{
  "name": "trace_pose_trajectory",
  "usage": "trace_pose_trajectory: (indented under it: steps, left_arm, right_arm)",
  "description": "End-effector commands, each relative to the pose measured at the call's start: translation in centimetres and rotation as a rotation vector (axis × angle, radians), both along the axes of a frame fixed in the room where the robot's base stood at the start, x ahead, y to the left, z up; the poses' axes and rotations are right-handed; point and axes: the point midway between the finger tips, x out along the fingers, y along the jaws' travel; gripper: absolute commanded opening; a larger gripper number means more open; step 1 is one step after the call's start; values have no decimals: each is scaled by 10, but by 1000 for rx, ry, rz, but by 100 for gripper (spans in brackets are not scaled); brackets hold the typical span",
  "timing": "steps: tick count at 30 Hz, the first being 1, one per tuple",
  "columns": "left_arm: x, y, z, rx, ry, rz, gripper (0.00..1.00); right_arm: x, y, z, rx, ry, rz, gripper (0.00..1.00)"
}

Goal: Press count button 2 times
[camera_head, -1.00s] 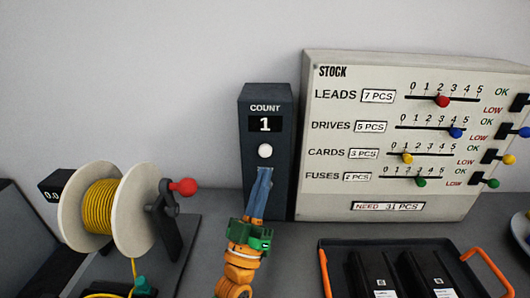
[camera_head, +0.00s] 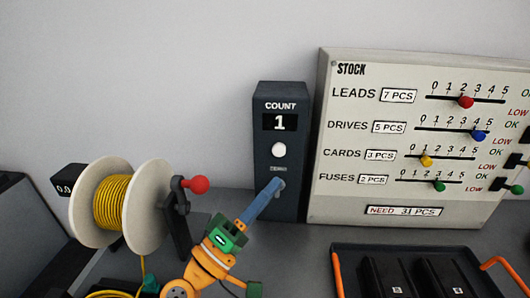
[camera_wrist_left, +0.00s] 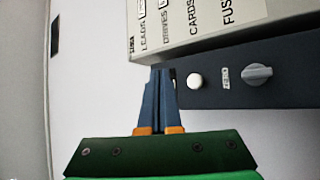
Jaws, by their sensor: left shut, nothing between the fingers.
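The dark count box (camera_head: 266,205) stands upright against the wall, and its display (camera_head: 280,122) reads 1. The round white count button (camera_head: 279,150) is below the display, uncovered; it also shows in the left wrist view (camera_wrist_left: 194,81). My left gripper (camera_head: 277,184) is shut and empty. In the head view its tips appear below the button, over the lower front of the box. In the left wrist view the gripper (camera_wrist_left: 160,72) appears beside the button, apart from it. A grey knob (camera_wrist_left: 257,75) shows farther along the box there. My right gripper is not seen.
The stock board (camera_head: 335,195) with coloured sliders stands close to the right of the box. A spool of yellow cable (camera_head: 110,203) with a red-knobbed crank (camera_head: 197,185) is at left. A dark tray (camera_head: 339,250) with orange handles is at lower right.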

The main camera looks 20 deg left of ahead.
Motion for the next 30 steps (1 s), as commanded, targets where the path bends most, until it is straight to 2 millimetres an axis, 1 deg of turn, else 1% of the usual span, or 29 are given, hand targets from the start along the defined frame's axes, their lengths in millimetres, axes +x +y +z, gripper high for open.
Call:
trace_pose_trajectory:
  steps: [8, 11, 14, 23, 24, 30]
  left_arm:
    - [0, -1, 0, 0, 0, -5, 0]
    - [4, 0, 0, 0, 0, -3, 0]
    - [14, 4, 0, 1, 0, -2, 0]
    - [57, 16, -1, 1, 0, -2, 0]
    - [62, 18, -2, 1, -1, -2, 0]
    - [80, 22, -2, 2, 0, -2, 0]
  right_arm:
    - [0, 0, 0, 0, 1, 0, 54]
    - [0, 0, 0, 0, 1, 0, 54]
    - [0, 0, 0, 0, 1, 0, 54]
    - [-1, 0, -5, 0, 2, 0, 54]
    - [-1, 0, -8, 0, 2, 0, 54]
    - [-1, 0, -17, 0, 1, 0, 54]
